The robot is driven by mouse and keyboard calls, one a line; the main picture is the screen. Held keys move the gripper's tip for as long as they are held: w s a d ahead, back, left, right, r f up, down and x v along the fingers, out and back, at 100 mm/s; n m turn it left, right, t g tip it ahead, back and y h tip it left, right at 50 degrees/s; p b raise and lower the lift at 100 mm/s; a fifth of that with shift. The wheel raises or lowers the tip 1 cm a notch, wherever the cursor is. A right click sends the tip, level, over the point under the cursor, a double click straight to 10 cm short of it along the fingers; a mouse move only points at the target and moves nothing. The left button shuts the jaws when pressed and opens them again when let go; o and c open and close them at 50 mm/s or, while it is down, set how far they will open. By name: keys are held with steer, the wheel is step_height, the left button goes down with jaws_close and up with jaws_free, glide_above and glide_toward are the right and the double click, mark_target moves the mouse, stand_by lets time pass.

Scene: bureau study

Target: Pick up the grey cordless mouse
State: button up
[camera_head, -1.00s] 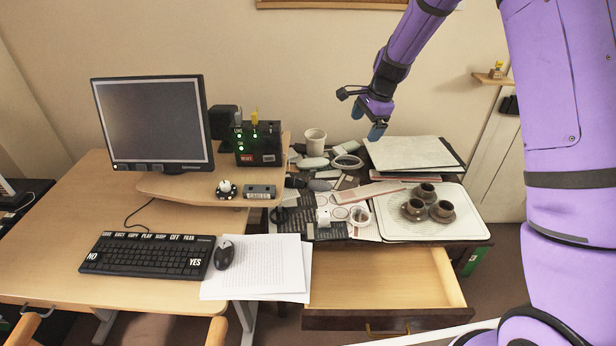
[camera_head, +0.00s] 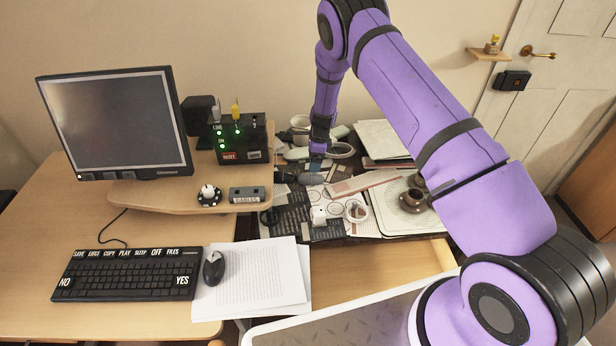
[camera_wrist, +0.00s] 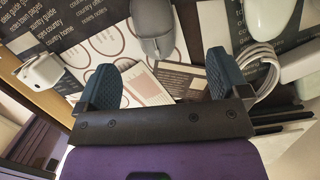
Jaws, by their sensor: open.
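The grey mouse (camera_wrist: 152,25) lies on the printed papers at the top middle of the wrist view, its far end cut off by the frame. In the head view the grey mouse (camera_head: 312,179) shows small, just below my gripper (camera_head: 318,160). In the wrist view my gripper (camera_wrist: 160,80) is open, its two blue pads spread apart. Nothing is between the pads but papers below. The mouse lies ahead of the gap, apart from both pads.
A pale rounded thing (camera_wrist: 268,18) and a coiled white cable (camera_wrist: 256,72) lie to the right in the wrist view, a white plug (camera_wrist: 40,68) to the left. A tray (camera_head: 385,222) with dark cups stands right. A black mouse (camera_head: 213,268) sits on white sheets by the keyboard.

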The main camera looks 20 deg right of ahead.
mark_target(311, 175)
steer(key=f, duration=0.2)
steer(key=shift+a+f, duration=0.25)
steer(key=shift+f, duration=0.1)
steer(key=shift+s+a+f, duration=0.1)
steer(key=shift+a+f, duration=0.1)
steer(key=shift+f, duration=1.1)
steer(key=shift+s+a+f, duration=0.1)
steer(key=shift+a+f, duration=0.1)
steer(key=shift+f, duration=1.1)
steer(key=c, duration=1)
